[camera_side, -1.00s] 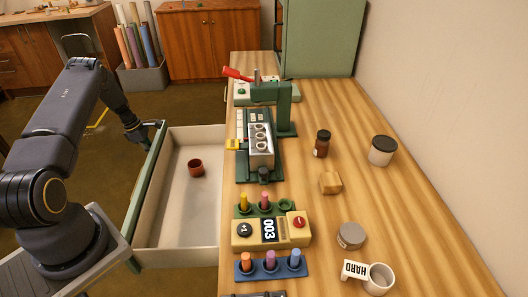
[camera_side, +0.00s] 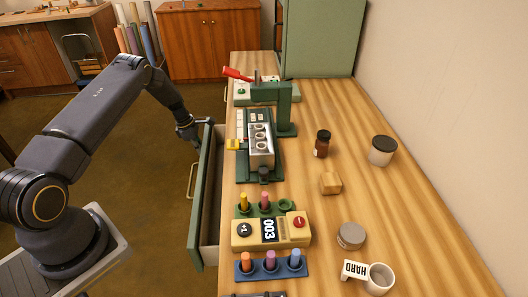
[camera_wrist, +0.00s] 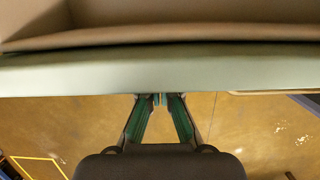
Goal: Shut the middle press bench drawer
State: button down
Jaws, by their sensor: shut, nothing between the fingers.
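The drawer (camera_side: 203,200) under the bench has a green front and stands a little way open. Only a narrow strip of its light inside shows between the front and the bench edge. Its bar handle (camera_side: 192,180) is on the outer face. My gripper (camera_side: 199,139) is shut and empty at the far end of the drawer front, on its outer side. In the wrist view my shut fingertips (camera_wrist: 160,98) meet the lower edge of the pale green drawer front (camera_wrist: 150,70); they look to be touching it.
The wooden bench top (camera_side: 330,230) carries a green press with a red lever (camera_side: 237,74), a yellow counter box (camera_side: 270,231), a blue rack (camera_side: 272,268), a brown jar (camera_side: 322,143) and a mug (camera_side: 378,279). The floor (camera_side: 130,190) left of the drawer is clear.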

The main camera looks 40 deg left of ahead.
aim_at(210, 147)
jog(key=shift+w+d, duration=2)
jog(key=s+a+r+t+h, duration=0.1)
jog(key=s+a+r, duration=0.4)
jog(key=s+r, duration=0.3)
jog(key=w+d+f, duration=0.1)
jog(key=f, duration=0.1)
jog(key=w+d+f, duration=0.2)
jog(key=f, duration=0.1)
jog(key=w+d+f, duration=0.1)
jog(key=w+f, duration=0.1)
jog(key=f, duration=0.1)
jog(key=shift+w+d+f, duration=0.15)
jog(key=shift+d+f, duration=0.05)
jog(key=shift+d, duration=0.2)
jog(key=shift+w+d, duration=0.55)
